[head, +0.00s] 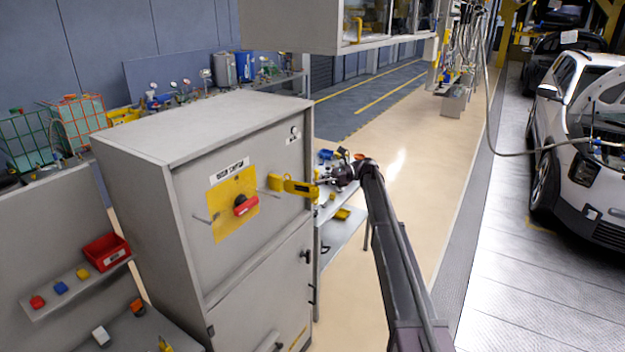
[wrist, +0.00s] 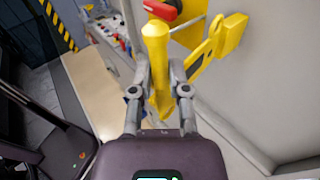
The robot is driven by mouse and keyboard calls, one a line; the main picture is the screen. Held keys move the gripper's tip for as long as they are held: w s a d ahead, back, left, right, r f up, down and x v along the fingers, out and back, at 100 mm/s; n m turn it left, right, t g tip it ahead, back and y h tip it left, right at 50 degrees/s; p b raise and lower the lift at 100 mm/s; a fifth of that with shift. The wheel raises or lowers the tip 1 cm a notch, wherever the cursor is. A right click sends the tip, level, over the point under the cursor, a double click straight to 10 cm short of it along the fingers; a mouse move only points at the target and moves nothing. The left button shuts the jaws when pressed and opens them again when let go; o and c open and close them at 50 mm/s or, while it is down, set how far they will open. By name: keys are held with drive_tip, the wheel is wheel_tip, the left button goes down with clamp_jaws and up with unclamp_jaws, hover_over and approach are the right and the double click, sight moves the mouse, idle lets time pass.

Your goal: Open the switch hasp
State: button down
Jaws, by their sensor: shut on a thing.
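A grey cabinet (head: 240,180) carries a yellow plate (head: 222,192) with a red rotary switch (head: 243,206); the switch also shows at the top of the wrist view (wrist: 163,9). A yellow hasp piece (head: 298,188) stands out to the right of the switch. My gripper (head: 328,180) is at its right end. In the wrist view, my gripper (wrist: 158,92) is shut on a yellow bar (wrist: 156,55) between its fingers. A second yellow piece with a slot (wrist: 207,48) lies just right of the fingers. How the two pieces join is unclear.
A shelf with small parts (head: 340,215) stands behind the cabinet's right side. A red bin (head: 106,252) and small coloured blocks sit on a ledge at the left. A white car (head: 585,150) stands at the far right. The floor (head: 420,150) beyond my arm is clear.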

drive_tip(key=s+d+f+n+t+h+b, duration=0.35)
drive_tip(key=s+d+f+b, duration=0.2)
drive_tip(key=s+f, duration=0.6)
drive_tip(key=s+d+f+n+t+h+b, duration=0.2)
drive_tip(key=s+d+f+h+b, duration=0.3)
drive_tip(key=s+f, duration=0.65)
drive_tip(key=s+d+f+n+h+b, duration=0.2)
drive_tip(key=s+d+f, duration=0.1)
drive_tip(key=s, duration=0.3)
drive_tip(key=s+d+f+n+t+h+b, duration=0.1)
drive_tip(key=s+d+f+n+h+b, duration=0.1)
drive_tip(key=s+d, duration=0.4)
drive_tip(key=s+d+f+n+h+b, duration=0.2)
drive_tip(key=s+d+f+n+h, duration=0.1)
drive_tip(key=s+f, duration=0.3)
drive_tip(key=shift+s+d+n+t, duration=0.35)
drive_tip(key=shift+s+d, duration=0.55)
drive_tip(key=shift+s, duration=0.1)
drive_tip(key=shift+f, duration=0.1)
